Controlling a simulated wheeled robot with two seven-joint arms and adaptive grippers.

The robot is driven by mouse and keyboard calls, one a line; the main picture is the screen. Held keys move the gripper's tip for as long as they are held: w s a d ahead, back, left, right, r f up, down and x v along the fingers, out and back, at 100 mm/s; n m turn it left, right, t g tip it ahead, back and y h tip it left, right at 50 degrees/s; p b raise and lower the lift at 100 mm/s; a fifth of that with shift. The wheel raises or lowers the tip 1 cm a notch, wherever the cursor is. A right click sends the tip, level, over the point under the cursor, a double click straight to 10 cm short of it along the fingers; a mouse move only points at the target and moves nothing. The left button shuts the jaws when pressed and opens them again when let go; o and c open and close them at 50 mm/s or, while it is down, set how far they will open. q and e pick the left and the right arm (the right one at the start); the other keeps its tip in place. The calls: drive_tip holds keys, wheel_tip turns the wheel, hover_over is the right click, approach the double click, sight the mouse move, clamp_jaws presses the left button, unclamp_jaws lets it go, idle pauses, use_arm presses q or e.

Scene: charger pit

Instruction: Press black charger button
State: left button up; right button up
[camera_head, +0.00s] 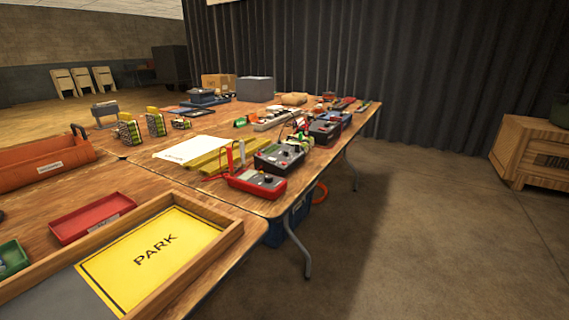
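A dark box-shaped device (279,158) with knobs or terminals on top sits near the right edge of the long table, just behind a red device (257,183). Another dark device (324,133) with a red base stands farther along the same edge. I cannot tell for certain which one is the black charger, and its button is too small to make out. Neither of my grippers is in the head view.
A wooden tray with a yellow PARK mat (150,258) lies at the near left, beside a red bin (91,217). The floor (430,240) right of the table is clear, with a wooden crate (533,150) beyond.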

use_arm(q)
clamp_jaws()
drive_tip(key=shift+r, duration=0.1)
idle(1.1)
